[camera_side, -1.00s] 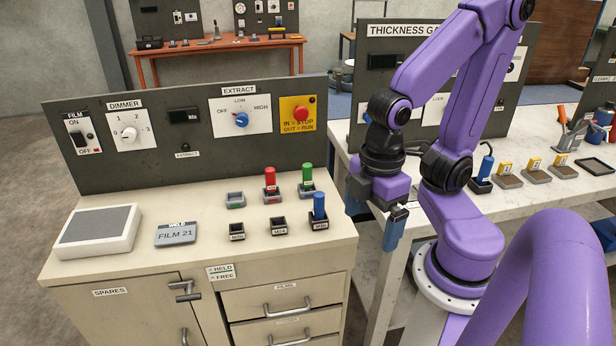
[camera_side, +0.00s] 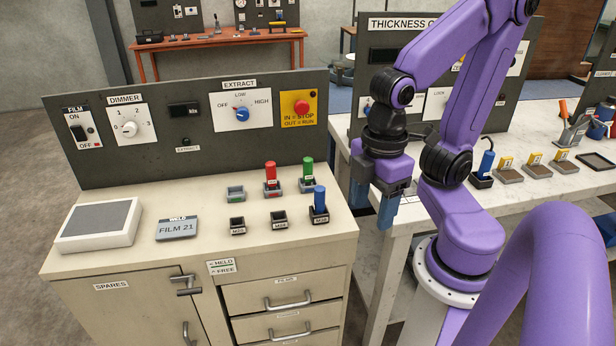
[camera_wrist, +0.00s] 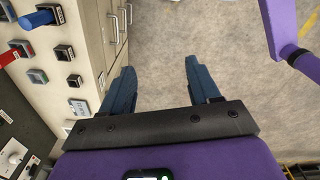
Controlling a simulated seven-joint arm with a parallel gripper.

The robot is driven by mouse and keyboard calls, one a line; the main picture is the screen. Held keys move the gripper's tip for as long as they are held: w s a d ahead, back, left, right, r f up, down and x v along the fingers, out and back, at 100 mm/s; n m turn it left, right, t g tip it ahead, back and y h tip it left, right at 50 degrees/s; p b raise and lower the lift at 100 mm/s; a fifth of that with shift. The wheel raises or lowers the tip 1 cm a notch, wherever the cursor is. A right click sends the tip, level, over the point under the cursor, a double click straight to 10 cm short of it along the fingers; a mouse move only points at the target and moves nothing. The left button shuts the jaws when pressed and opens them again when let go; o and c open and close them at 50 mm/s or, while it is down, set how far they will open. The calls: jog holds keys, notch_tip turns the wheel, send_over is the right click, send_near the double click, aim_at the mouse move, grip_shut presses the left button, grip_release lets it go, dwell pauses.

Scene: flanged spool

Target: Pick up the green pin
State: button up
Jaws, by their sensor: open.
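The green pin (camera_side: 307,168) stands upright in a small grey socket at the back right of the cabinet top. A red pin (camera_side: 270,176) stands to its left and a blue pin (camera_side: 319,200) stands in front of it. My gripper (camera_side: 388,212) is to the right of the cabinet, apart from the pins, pointing down. In the wrist view my gripper (camera_wrist: 160,85) shows two blue fingers spread wide with only floor between them. The wrist view shows the blue pin (camera_wrist: 33,18) at the upper left; I cannot make out the green pin there.
Empty sockets (camera_side: 278,220) stand left of the blue pin. A grey-topped box (camera_side: 98,227) and the FILM 21 plate (camera_side: 177,229) lie on the left of the cabinet top. An upright panel (camera_side: 200,150) closes the back. A white bench (camera_side: 540,180) stands to the right.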

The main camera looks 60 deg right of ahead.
jog(key=w+a+m+t+y, duration=0.2)
jog(key=w+m+y, duration=0.15)
jog(key=w, duration=0.65)
jog(key=m+t+h, duration=0.9)
jog(key=m+t, duration=0.1)
jog(key=m, duration=0.4)
send_over(305, 163)
jog(key=s, duration=0.5)
notch_tip(305, 163, down, 12)
jog(key=f, duration=0.1)
jog(key=shift+n, duration=0.25)
jog(key=shift+w+a+f, duration=0.1)
jog(key=shift+f, duration=1.05)
jog(key=shift+a+f, duration=0.1)
jog(key=shift+f, duration=1)
jog(key=shift+x, duration=3.75)
